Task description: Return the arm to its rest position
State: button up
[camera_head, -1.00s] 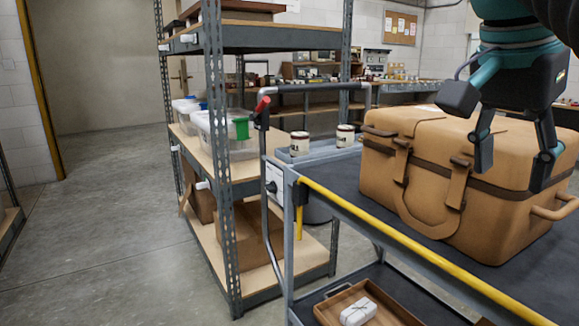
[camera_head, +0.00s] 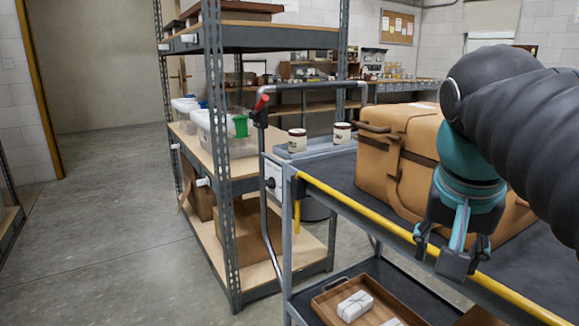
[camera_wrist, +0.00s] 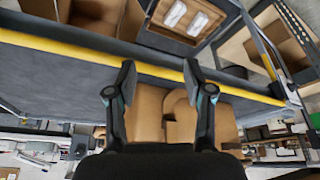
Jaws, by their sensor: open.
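My gripper (camera_head: 450,252) hangs from my dark arm at the right of the head view, in front of the tan case and near the cart's yellow rail. In the wrist view my gripper (camera_wrist: 160,85) shows two separated fingers with nothing held between them. The tan case (camera_head: 385,165) stands on the cart's grey top, partly hidden by my arm. It also shows in the wrist view (camera_wrist: 145,115) behind the fingers.
The cart (camera_head: 340,175) has a yellow rail (camera_head: 370,218) along its edge. Two jars (camera_head: 297,140) stand at its far end. A wooden tray (camera_head: 325,300) with white packages sits on its lower shelf. A metal shelf rack (camera_head: 222,165) stands left of it; the floor (camera_head: 110,220) further left is clear.

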jog(key=s+a+f+n+t+y, duration=0.1)
jog(key=a+f+n, duration=0.1)
jog(key=f, duration=0.7)
jog(key=s+a+f+n+y, duration=0.1)
jog(key=s+a+f+n, duration=0.1)
jog(key=f, duration=0.8)
jog(key=shift+a+n+t, duration=0.4)
jog(key=shift+a+n, duration=0.05)
jog(key=shift+n, duration=0.65)
jog(key=shift+s, duration=0.1)
